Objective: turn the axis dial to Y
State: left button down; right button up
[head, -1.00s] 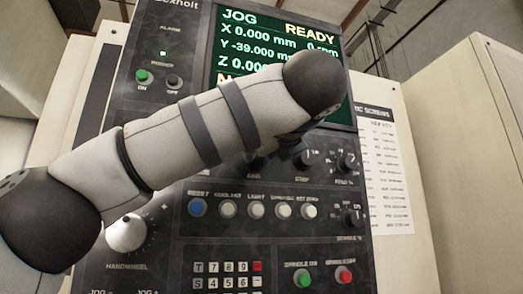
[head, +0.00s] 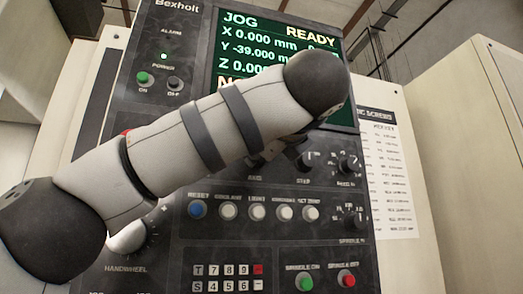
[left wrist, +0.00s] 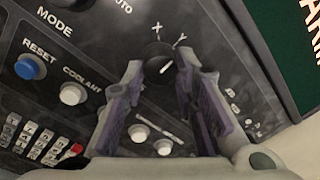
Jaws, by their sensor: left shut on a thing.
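The axis dial (left wrist: 157,56) is a small black knob on the dark control panel, with X and Y marked at its upper edge in the left wrist view. A short white line shows at its lower right; I cannot tell for sure which mark it points to. My left gripper (left wrist: 160,63) is shut on the dial, with one purple-padded finger on each side of it. In the head view my left arm crosses the panel and hides most of the dial; only its AXIS label (head: 255,178) shows clearly below the gripper.
The screen (head: 240,45) reads JOG, READY and Y -39.000 mm. The step dial (head: 308,160) and feed dial (head: 349,166) sit close right of the gripper. A row of buttons with blue RESET (head: 197,210) lies below. The handwheel (head: 128,238) is partly behind my arm.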

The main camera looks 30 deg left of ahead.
pick_arm(q)
jog(key=c, duration=1.3)
grip_release()
jog(key=shift+w+a, duration=0.1)
jog(key=v, duration=0.7)
jog(key=shift+s, duration=0.2)
jog(key=shift+d, duration=0.25)
